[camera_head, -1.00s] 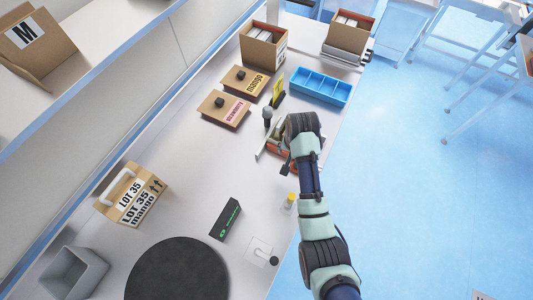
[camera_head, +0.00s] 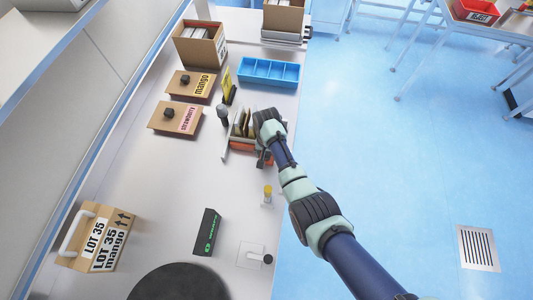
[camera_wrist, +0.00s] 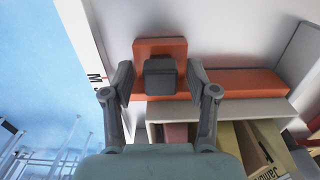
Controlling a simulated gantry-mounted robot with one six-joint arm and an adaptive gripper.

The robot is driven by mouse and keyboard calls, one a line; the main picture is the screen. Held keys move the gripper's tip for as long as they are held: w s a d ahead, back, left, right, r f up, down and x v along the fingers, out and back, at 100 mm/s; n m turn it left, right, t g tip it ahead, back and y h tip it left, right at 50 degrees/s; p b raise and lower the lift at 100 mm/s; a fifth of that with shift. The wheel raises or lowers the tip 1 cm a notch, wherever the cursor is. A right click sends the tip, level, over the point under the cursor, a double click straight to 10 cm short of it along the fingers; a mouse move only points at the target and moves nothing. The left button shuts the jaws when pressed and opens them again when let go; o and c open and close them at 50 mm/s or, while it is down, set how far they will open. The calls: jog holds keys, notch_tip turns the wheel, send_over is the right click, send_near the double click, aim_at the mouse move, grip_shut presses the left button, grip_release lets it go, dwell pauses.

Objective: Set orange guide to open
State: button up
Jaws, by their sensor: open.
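The orange guide (camera_wrist: 240,84) runs along a pale tray-like fixture (camera_wrist: 175,112) in the wrist view. A dark square knob (camera_wrist: 160,78) stands on an orange block (camera_wrist: 160,47) at its left end. My gripper (camera_wrist: 160,82) is open, with one finger on each side of the knob; I cannot tell whether either finger touches it. In the head view, my gripper (camera_head: 264,158) is at the right end of the fixture, and only part of the orange guide (camera_head: 241,148) shows beside it. Several pouches (camera_head: 242,123) stand in the fixture.
A blue divided tray (camera_head: 268,72) and open cartons (camera_head: 201,45) stand behind the fixture. A small yellow-topped item (camera_head: 267,193) stands in front. The table's right edge is near.

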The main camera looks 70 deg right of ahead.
jog(key=shift+c, duration=0.3)
grip_shut()
jog(key=shift+r, duration=0.1)
jog(key=a+p, duration=0.4)
jog(key=s+a+p, duration=0.1)
jog(key=a+p, duration=0.1)
jog(key=shift+r, duration=0.15)
jog(key=shift+d, duration=0.1)
jog(key=shift+o, duration=0.3)
grip_release()
jog(key=shift+a+f, duration=0.2)
jog(key=shift+d, duration=0.1)
